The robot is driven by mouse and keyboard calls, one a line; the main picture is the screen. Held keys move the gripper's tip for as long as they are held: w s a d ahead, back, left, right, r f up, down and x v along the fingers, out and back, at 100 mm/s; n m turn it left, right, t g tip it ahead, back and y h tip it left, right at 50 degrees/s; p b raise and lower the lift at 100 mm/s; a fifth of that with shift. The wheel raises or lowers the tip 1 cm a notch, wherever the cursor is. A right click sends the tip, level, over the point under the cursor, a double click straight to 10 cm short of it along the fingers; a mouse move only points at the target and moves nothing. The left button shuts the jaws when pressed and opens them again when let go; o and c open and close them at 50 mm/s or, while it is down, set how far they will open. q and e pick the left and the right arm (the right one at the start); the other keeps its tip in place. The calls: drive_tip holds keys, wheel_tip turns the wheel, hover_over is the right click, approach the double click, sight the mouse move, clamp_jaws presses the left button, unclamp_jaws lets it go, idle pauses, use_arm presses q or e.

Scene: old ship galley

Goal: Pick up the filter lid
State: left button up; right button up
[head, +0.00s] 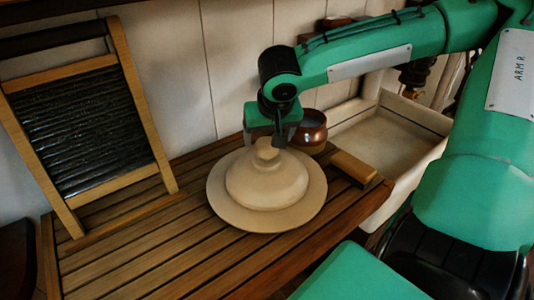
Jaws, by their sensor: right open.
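The filter lid (266,183) is a beige domed cover with a round knob (266,152) on top. It sits on a wide round beige plate or brim (228,205) on the slatted wooden counter. My right gripper (272,140) points down right above the lid, its fingertips at the height of the knob. It is open. I cannot tell whether the fingers touch the knob. My left gripper is not in view.
A washboard (85,125) leans on the wall at the left. A brown pot (309,131) and a wooden block (353,168) are right of the lid. A pale sink (385,140) lies beyond. The slatted counter (160,255) is clear at the front left.

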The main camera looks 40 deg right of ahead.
sight(267, 142)
drive_tip(key=shift+p+x, duration=0.35)
drive_tip(key=shift+x, duration=1.6)
clamp_jaws()
drive_tip(key=shift+w+r, duration=0.15)
